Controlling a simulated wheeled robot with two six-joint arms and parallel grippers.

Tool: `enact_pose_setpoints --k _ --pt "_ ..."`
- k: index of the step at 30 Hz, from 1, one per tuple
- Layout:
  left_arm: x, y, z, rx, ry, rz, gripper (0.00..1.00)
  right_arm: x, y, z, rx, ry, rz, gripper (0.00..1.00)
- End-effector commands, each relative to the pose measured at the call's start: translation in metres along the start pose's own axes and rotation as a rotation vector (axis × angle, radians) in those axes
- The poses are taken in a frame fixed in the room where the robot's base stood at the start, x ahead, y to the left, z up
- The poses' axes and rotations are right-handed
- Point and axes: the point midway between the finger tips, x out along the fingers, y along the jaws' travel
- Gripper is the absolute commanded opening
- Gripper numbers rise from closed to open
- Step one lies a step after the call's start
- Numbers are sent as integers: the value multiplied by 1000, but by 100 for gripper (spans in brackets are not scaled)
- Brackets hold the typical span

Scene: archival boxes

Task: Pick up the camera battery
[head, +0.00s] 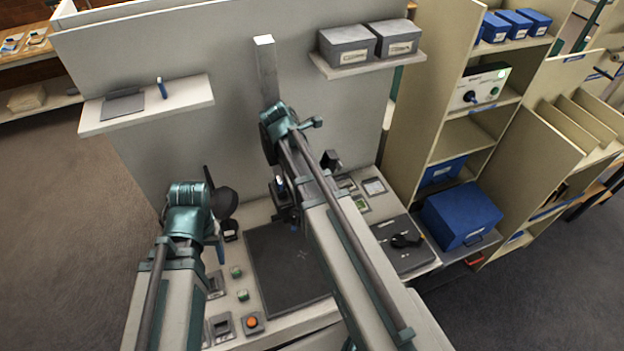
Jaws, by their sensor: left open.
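I cannot pick out the camera battery for certain in the head view. Small items lie on the light workbench (255,212), some of them possibly batteries: a green-topped piece (236,271), another green-topped piece (243,295) and a small green item (361,203) at the back right. My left gripper (231,232) is small and dark, low over the bench left of the black mat (285,270); it is open, and I see nothing held in it. My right gripper (290,213) is over the mat's back edge, partly hidden by my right arm, so its jaws are unclear.
A black case (391,248) with a dark item on it lies at the right. An orange button (252,322) is at the front. A wall shelf (150,108) holds a grey pad; another holds two grey boxes (347,45). A blue box (460,213) stands by the shelving.

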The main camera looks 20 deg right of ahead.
Motion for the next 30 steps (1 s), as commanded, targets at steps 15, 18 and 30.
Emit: enact_pose_setpoints --k 15,18,30 --pt "0 0 0 0 0 0 60 0 0 0 0 0 0 11" --pt "0 0 0 0 0 0 60 0 0 0 0 0 1 0" --pt "-2 0 0 0 0 0 60 -2 0 1 0 0 0 0"
